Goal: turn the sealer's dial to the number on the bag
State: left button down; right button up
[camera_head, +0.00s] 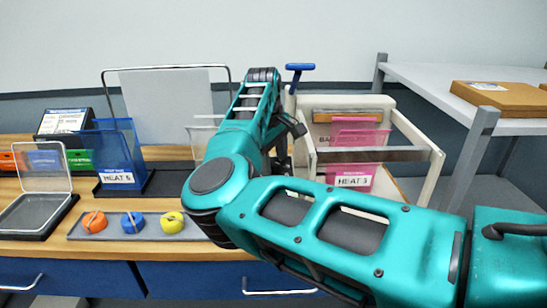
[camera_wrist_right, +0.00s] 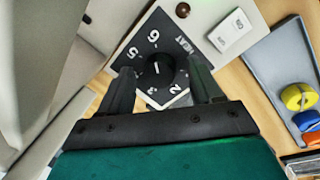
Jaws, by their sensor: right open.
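The sealer (camera_head: 301,170) is a cream machine with a blue-topped handle (camera_head: 300,67). A pink bag (camera_head: 352,160) stands in it, with a label reading HEAT 3. In the head view my right arm hides the dial. My left gripper is not in view.
A white rocker switch (camera_wrist_right: 232,31) is beside the dial. A grey tray (camera_head: 150,237) holds orange, blue and yellow rolls. A blue bag (camera_head: 117,150) on a stand has a label that looks like HEAT 6. A clear-lidded box (camera_head: 40,178) stands left; a shelf (camera_head: 440,82) stands right.

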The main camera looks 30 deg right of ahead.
jog(key=shift+f, duration=0.15)
jog(key=shift+c, duration=0.3)
jog(key=c, duration=1)
